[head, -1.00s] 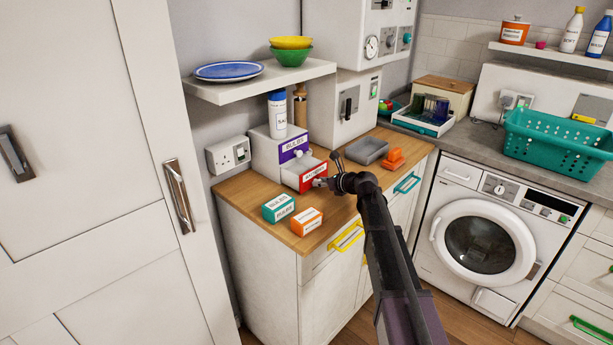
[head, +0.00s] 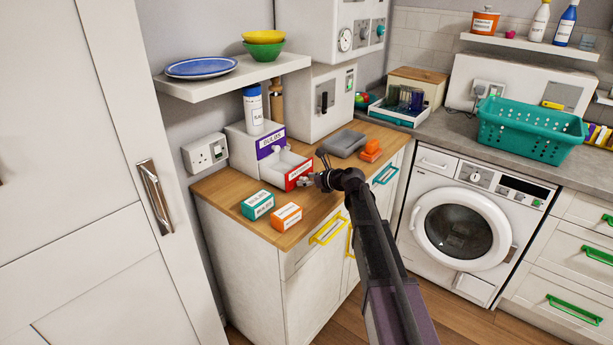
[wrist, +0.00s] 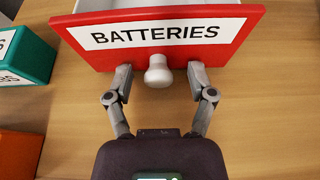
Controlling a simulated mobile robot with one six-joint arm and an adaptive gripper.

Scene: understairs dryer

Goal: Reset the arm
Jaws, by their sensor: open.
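My gripper (head: 308,182) is open at the red-fronted drawer (head: 298,175) of a small white box unit on the wooden worktop. In the wrist view the drawer front (wrist: 190,35) reads BATTERIES. Its round white knob (wrist: 158,72) lies between my two spread fingertips (wrist: 160,76), with a visible gap on each side. The red drawer stands pulled out, and its white inside shows in the head view. The purple drawer (head: 270,143) above it looks shut.
A teal box (head: 258,205) and an orange box (head: 287,216) lie left of my gripper. A grey tray (head: 343,143) and orange object (head: 371,149) lie behind it. A shelf (head: 230,78) with dishes overhangs the worktop. The washing machine (head: 470,220) stands to the right.

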